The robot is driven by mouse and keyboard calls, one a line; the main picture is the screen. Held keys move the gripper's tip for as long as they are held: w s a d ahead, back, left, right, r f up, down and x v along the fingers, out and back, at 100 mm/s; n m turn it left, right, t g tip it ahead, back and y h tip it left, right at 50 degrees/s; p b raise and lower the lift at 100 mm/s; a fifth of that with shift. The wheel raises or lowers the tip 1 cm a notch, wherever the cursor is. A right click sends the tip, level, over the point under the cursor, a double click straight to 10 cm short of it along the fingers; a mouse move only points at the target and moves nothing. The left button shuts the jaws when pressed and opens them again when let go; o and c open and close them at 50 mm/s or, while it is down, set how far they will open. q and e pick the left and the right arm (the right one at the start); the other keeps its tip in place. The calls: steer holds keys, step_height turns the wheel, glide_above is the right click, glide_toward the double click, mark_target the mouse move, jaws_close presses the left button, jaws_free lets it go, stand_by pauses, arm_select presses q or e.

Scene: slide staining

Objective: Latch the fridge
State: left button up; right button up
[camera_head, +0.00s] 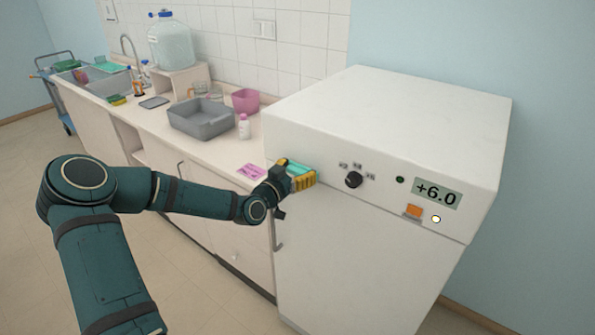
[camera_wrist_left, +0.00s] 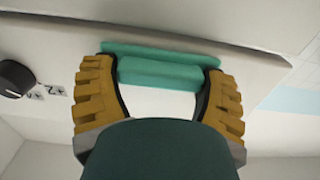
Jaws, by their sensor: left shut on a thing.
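The fridge (camera_head: 360,250) is a white box with a control panel along its upper front. Its door below the panel looks flush with the body, with a grey handle (camera_head: 278,232) at the left edge. A teal latch piece (camera_head: 299,168) sits at the upper left of the panel; it also shows in the left wrist view (camera_wrist_left: 158,73). My left gripper (camera_head: 302,178) is at this piece, its yellow fingers on either side of it in the left wrist view (camera_wrist_left: 160,90), shut on it. My right gripper is not in view.
A dark knob (camera_head: 353,180), an orange switch (camera_head: 413,211) and a display (camera_head: 437,193) reading +6.0 are on the panel. The floor in front is clear.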

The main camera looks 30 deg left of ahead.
arm_select(q)
steer(key=shift+f+n, duration=0.1)
steer(key=shift+n, duration=0.2)
steer(key=n, duration=0.4)
steer(key=shift+a, duration=0.15)
steer(key=n+p, duration=0.1)
steer(key=n, duration=0.4)
steer(key=shift+a+f, duration=0.1)
steer(key=shift+a, duration=0.05)
steer(key=n, duration=0.4)
steer(key=shift+f+n, duration=0.15)
steer(key=shift+n, duration=0.15)
steer(key=shift+f+n+p, duration=0.1)
steer(key=shift+n+p, duration=0.2)
steer(key=shift+n, duration=1.5)
steer(key=o, duration=1)
steer(key=shift+o, duration=0.2)
steer(key=shift+s, duration=0.1)
